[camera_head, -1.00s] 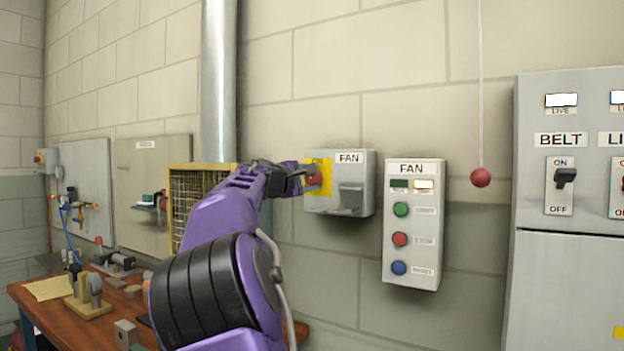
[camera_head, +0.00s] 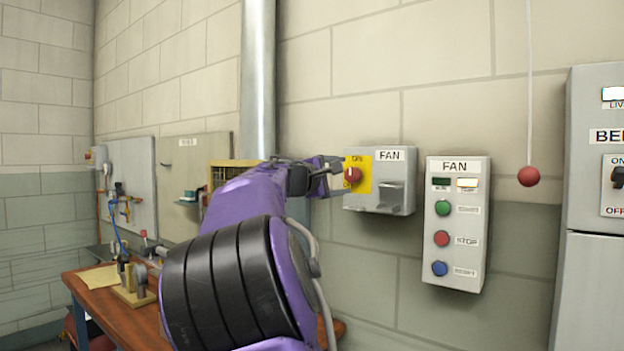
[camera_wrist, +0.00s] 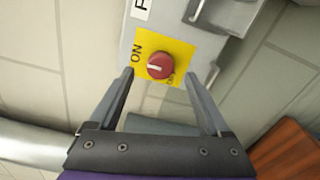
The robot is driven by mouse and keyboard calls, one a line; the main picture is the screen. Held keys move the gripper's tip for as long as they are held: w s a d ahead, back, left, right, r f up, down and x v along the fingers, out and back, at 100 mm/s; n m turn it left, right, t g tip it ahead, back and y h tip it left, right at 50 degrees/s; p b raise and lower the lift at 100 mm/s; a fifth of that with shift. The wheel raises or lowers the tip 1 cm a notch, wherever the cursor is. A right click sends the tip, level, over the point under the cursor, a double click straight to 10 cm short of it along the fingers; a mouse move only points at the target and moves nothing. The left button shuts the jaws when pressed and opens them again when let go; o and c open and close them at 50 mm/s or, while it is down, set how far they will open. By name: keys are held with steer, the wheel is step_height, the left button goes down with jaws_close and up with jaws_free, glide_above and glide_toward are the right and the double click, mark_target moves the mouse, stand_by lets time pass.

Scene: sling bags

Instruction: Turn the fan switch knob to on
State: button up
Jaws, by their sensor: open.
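The fan switch box (camera_head: 402,166) is a grey box labelled FAN on the wall in the head view. Its yellow plate (camera_head: 364,159) carries a red round knob (camera_head: 352,174). In the wrist view the red knob (camera_wrist: 160,65) has a pale pointer line, with ON printed at one corner of the yellow plate (camera_wrist: 135,62) and another label near the opposite corner, partly hidden by the knob. My gripper (camera_wrist: 168,78) is open and empty, its two fingers either side of the knob in the picture, apparently not touching it. In the head view my gripper (camera_head: 338,177) is just left of the box.
A FAN push-button panel (camera_head: 458,222) hangs to the right of the box. A red ball (camera_head: 528,176) hangs on a cord beyond it, beside a grey cabinet (camera_head: 596,280). A metal pipe (camera_head: 257,80) and a wooden workbench (camera_head: 95,285) are to the left.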

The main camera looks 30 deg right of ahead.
steer(key=v, duration=1.2)
steer(key=shift+s, duration=0.1)
